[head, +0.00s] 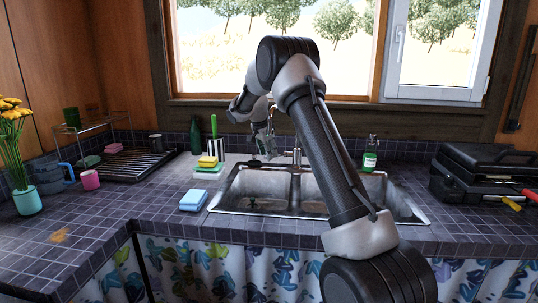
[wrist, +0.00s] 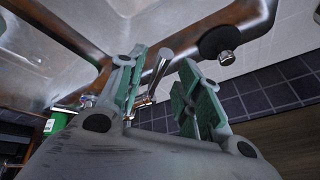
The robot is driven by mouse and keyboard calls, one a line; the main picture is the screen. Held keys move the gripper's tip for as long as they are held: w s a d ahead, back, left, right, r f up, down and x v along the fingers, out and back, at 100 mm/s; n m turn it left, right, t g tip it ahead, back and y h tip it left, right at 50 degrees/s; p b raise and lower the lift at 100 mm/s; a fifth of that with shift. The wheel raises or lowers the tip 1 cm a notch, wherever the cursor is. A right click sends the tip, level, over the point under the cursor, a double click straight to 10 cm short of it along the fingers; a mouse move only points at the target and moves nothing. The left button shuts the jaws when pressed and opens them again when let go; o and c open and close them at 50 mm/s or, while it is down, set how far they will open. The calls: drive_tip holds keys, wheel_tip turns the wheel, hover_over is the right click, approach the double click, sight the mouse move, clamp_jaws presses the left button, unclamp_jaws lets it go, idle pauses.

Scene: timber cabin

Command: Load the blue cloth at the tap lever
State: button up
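A light blue folded block (head: 194,200), possibly the blue cloth, lies on the tiled counter at the left front of the sink; I cannot tell its material. The metal tap (head: 297,152) stands behind the sink, partly hidden by my arm. My gripper (head: 264,142) is above the back left of the sink, left of the tap. In the wrist view my gripper (wrist: 162,63) is open, with green-padded fingers apart and no cloth between them. A shiny metal bar (wrist: 158,68), seemingly part of the tap, shows in the gap; contact cannot be told.
The metal sink (head: 258,188) is set into the counter. A sponge stack (head: 208,166) and a dark green bottle (head: 195,138) stand left of it. A soap bottle (head: 370,155) and black toolbox (head: 480,170) are right. A dish rack (head: 135,160) is far left. The front left counter is mostly clear.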

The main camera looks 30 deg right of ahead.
drive_tip(key=shift+x, duration=0.75)
